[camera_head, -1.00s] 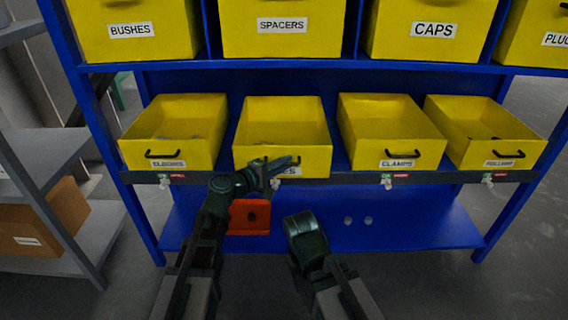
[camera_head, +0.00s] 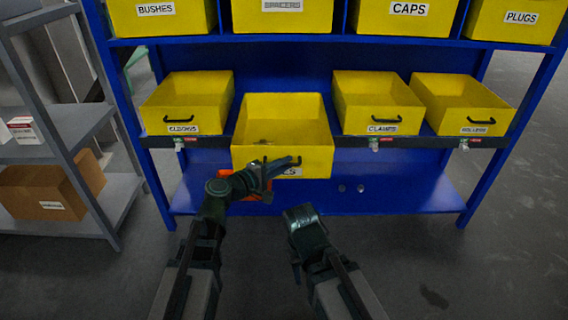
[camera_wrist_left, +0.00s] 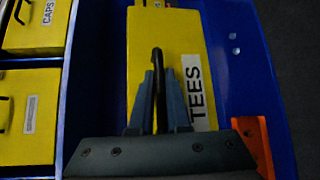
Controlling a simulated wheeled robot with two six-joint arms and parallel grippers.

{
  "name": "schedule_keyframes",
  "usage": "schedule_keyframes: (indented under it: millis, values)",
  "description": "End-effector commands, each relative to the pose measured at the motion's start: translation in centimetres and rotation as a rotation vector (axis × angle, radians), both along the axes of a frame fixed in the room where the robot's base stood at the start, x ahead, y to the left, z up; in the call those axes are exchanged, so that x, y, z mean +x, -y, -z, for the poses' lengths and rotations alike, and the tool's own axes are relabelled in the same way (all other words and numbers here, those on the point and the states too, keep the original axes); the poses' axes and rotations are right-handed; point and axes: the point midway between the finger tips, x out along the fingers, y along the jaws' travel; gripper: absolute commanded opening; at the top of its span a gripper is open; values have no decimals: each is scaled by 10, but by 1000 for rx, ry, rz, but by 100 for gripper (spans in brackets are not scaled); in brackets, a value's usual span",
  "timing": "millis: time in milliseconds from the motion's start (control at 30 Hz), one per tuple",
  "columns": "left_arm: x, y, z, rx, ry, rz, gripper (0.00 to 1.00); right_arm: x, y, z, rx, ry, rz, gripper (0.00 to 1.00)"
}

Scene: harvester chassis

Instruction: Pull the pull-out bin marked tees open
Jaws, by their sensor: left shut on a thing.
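The yellow tees bin (camera_head: 260,158) stands out toward me from the lower row in the head view, its front well ahead of its neighbours' fronts. Some small dark parts lie inside it. In the left wrist view its front (camera_wrist_left: 182,40) carries the label TEES (camera_wrist_left: 196,95), and a black handle (camera_wrist_left: 157,62) lies between my fingers. My left gripper (camera_head: 278,172) is shut on that handle; it also shows in the left wrist view (camera_wrist_left: 157,95). My right gripper (camera_head: 298,218) hangs apart from the bins, and its fingers cannot be made out.
The elbows bin (camera_head: 180,115), clamps bin (camera_head: 385,115) and rollers bin (camera_head: 470,118) sit in the same row. An orange-red object (camera_head: 262,193) is behind my left gripper on the blue lower shelf (camera_head: 400,195). A grey rack (camera_head: 90,200) with boxes stands at left. Floor in front is clear.

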Motion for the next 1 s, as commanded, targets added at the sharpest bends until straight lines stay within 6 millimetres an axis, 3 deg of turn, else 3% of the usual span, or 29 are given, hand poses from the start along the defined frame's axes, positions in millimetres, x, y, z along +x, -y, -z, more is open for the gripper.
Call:
schedule_keyframes:
  millis: [333,367,400,767,1000]
  values:
    - [0,-1,0,0,0,-1,0,0,0,0,0,0,0,50]
    - [0,-1,0,0,0,-1,18,0,0,0,0,0,0,50]
    - [0,-1,0,0,0,-1,26,0,0,0,0,0,0,50]
    - [-1,0,0,-1,0,0,26,0,0,0,0,0,0,50]
    - [-13,-2,-4,-1,0,0,26,0,0,-4,0,0,1,50]
